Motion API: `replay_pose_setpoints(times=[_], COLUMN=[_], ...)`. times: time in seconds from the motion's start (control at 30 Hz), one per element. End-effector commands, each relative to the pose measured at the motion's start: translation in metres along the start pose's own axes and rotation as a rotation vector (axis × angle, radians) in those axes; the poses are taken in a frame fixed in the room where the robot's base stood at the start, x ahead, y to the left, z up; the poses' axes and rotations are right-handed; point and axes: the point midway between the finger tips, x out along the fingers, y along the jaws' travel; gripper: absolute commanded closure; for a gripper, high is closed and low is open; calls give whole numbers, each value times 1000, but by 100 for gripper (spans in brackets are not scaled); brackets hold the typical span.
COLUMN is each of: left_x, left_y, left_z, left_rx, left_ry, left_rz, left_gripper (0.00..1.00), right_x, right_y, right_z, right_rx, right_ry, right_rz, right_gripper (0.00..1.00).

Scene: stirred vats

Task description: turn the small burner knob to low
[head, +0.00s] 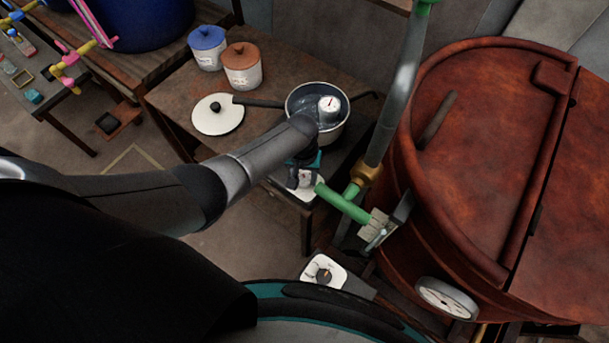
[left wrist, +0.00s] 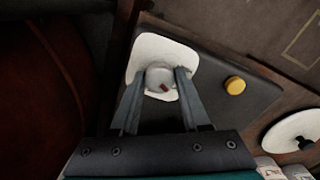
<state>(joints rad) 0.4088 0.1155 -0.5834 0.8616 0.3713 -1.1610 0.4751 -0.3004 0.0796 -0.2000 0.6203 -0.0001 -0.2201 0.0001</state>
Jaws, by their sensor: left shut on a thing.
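The small burner knob (left wrist: 160,76) is a grey round knob with a red mark, on a white plate (left wrist: 143,50) with rounded corners. In the left wrist view, my left gripper's fingers stand on both sides of the knob, shut on it. In the head view, my left gripper (head: 304,180) reaches down at the front edge of the small table, over the white plate (head: 310,193). My arm and gripper hide most of the knob there. I cannot read the plate's markings. My right gripper is not in view.
A pot (head: 298,101) with a dial thermometer (head: 329,105) stands just behind my left wrist. A white lid (head: 218,115) and two lidded jars stand left of it. A green-handled pipe (head: 343,203) and a big copper vat (head: 470,150) are close on the right. Another knob plate (head: 336,266) is nearer me.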

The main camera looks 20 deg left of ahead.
Motion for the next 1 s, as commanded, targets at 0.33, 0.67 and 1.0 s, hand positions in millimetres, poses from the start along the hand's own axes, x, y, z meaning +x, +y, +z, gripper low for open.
replay_pose_setpoints(times=[0.33, 0.67, 1.0], left_x=[0, -6, -62], left_y=[0, 0, 0], left_z=[-1, 0, -1], left_rx=[2, 1, 3], left_ry=[3, 2, 4], left_rz=[1, 1, 1], left_gripper=[24, 24, 24], right_x=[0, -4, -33], right_y=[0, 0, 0], right_z=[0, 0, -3], right_rx=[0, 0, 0], right_ry=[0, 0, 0], right_rz=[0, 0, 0], right_gripper=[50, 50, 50])
